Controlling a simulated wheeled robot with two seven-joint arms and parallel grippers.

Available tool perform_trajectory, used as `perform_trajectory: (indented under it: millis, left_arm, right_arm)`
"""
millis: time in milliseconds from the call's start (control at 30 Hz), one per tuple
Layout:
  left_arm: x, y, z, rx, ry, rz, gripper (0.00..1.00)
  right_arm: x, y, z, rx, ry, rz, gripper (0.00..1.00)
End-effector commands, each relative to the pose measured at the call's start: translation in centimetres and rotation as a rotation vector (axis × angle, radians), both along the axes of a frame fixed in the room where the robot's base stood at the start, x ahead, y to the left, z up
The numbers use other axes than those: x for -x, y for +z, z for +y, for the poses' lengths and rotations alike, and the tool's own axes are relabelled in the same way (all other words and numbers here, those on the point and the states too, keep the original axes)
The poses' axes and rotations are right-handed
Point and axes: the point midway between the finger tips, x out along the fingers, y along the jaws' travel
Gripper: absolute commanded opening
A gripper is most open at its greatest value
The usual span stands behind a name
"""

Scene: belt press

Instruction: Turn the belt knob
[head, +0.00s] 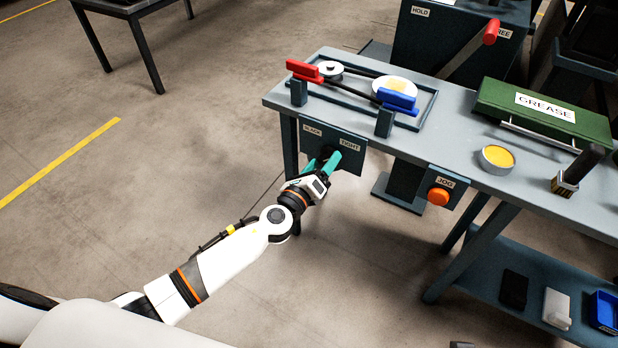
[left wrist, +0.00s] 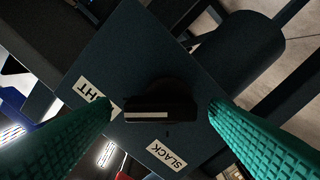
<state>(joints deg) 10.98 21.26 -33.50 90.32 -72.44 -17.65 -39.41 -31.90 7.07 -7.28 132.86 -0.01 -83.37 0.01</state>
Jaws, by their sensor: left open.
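The belt knob (left wrist: 160,90) is dark, with a white stripe along its bar, on a dark panel (left wrist: 205,75). The TIGHT label (left wrist: 90,92) and SLACK label (left wrist: 167,156) are beside it; the stripe's left end lies near TIGHT. In the head view the panel (head: 349,162) hangs from the bench's front edge, and my gripper mostly hides the knob. My left gripper (head: 323,163) is open, its green fingers pointing at the panel. In the left wrist view the fingertips (left wrist: 161,106) stand either side of the knob, with a gap on each side.
An orange JOG button (head: 438,196) is right of the panel. Floor at left is clear.

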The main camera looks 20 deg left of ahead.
Motion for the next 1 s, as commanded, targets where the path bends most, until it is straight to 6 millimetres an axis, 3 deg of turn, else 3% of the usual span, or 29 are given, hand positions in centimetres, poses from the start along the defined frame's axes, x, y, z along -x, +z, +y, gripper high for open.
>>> perform_trajectory:
  millis: [233, 433, 600, 1000]
  left_arm:
    - [5.4, -0.1, 1.3, -0.002, -0.001, 0.003, 0.70]
    - [8.5, -0.1, 2.1, -0.002, -0.001, 0.000, 0.70]
    - [9.7, 0.0, 2.3, -0.002, -0.001, -0.001, 0.70]
    - [9.8, 0.1, 2.4, -0.002, -0.001, -0.001, 0.70]
  right_arm:
    - [0.2, -1.8, 0.0, 0.002, -0.002, 0.026, 0.47]
    - [0.1, -1.1, 0.3, -0.007, -0.006, 0.016, 0.47]
    - [-0.1, 0.3, 0.4, -0.014, -0.007, -0.004, 0.47]
    - [0.1, 0.2, 0.2, -0.007, -0.005, 0.004, 0.47]
